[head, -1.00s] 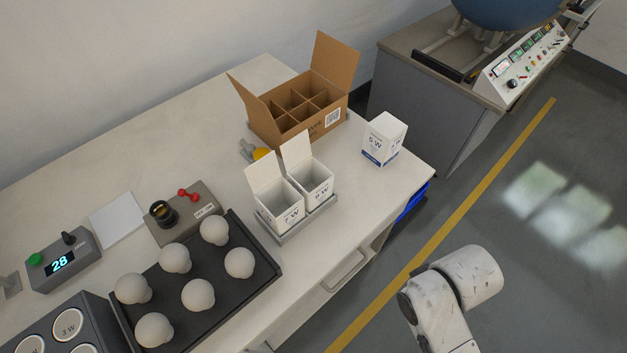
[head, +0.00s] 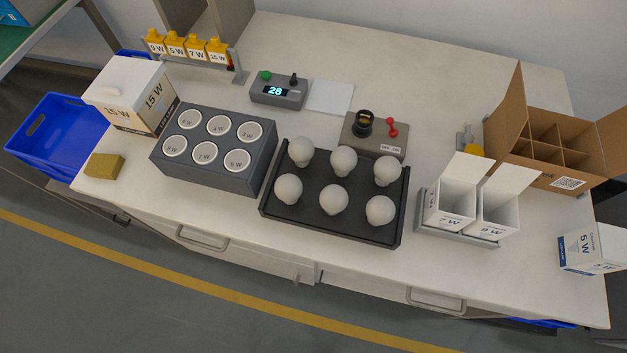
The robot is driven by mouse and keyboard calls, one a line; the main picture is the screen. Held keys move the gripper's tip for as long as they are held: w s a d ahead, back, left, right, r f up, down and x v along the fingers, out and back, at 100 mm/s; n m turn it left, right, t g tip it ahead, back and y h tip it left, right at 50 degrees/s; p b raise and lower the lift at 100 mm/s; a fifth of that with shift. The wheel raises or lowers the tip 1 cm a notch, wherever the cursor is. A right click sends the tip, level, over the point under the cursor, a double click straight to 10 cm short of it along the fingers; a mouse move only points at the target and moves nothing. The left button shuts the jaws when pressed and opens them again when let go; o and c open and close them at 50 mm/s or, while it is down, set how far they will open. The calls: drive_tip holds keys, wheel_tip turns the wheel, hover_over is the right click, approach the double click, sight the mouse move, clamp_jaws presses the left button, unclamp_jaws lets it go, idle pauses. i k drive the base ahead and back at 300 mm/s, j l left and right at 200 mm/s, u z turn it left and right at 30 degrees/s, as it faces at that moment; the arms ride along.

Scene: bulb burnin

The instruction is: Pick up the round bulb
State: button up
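Several white round bulbs stand in two rows on a black tray (head: 268,206) in the middle of the bench. In the back row are a left bulb (head: 301,151), a middle bulb (head: 343,161) and a right bulb (head: 387,171). In the front row are a left bulb (head: 288,189), a middle bulb (head: 333,199) and a right bulb (head: 380,210). They look much alike, and I cannot tell which one the task means. My gripper is not in view.
A grey block with labelled round holes (head: 213,180) stands left of the tray. A test socket (head: 375,140) and a display box (head: 280,92) are behind. Open white cartons (head: 455,205) and a cardboard box (head: 560,150) stand right. A blue bin (head: 50,135) is far left.

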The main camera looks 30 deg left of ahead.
sight(288, 187)
drive_tip(key=u, duration=1.25)
drive_tip(key=j+u, duration=0.15)
drive_tip(key=j, duration=0.35)
drive_tip(key=i+j+u, duration=0.2)
drive_tip(key=j, duration=0.3)
drive_tip(key=k, duration=0.05)
